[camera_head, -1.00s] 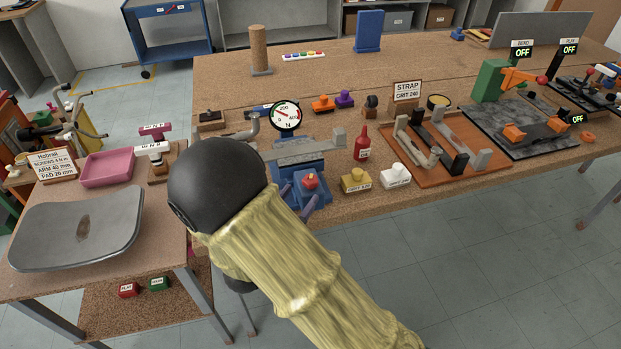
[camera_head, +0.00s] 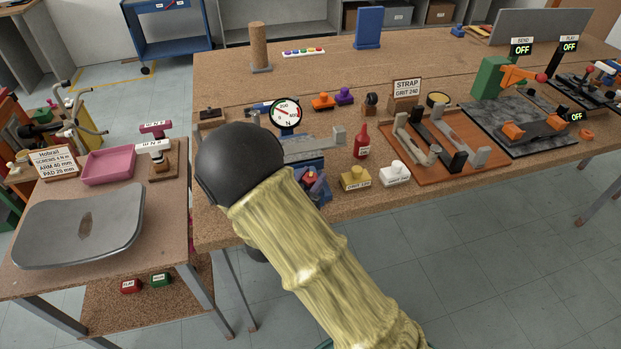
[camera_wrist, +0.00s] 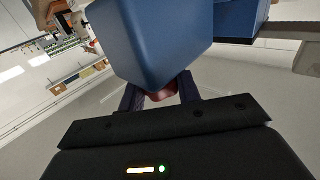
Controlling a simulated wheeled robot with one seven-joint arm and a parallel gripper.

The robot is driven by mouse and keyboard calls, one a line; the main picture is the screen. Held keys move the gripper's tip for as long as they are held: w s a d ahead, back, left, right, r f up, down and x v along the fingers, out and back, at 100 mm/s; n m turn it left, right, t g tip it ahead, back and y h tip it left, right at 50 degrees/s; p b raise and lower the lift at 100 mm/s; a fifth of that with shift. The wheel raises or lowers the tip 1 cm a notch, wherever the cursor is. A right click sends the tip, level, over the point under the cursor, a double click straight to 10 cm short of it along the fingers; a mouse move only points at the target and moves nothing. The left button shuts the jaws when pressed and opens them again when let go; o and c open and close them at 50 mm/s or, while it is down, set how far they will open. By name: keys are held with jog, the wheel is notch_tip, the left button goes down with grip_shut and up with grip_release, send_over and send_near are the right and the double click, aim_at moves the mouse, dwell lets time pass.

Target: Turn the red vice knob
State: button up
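The red vice knob (camera_head: 309,176) is on the front of the blue vice (camera_head: 303,160) at the near edge of the long bench. My arm's dark wrist hides part of the vice from the head view. In the wrist view the red knob (camera_wrist: 162,93) shows partly below a blue vice block (camera_wrist: 158,40). My gripper (camera_wrist: 160,95) has one dark finger on each side of the knob, with the fingers apart. I cannot tell whether either finger touches it. A round dial gauge (camera_head: 285,112) stands behind the vice.
A red bottle (camera_head: 361,142), a yellow block (camera_head: 355,178) and a white block (camera_head: 395,173) stand right of the vice. An orange tray (camera_head: 440,160) lies beyond them. A side table at left holds a pink tray (camera_head: 108,168) and a grey seat panel (camera_head: 80,226).

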jog(key=shift+n+y+b, duration=0.3)
jog(key=shift+y, duration=0.1)
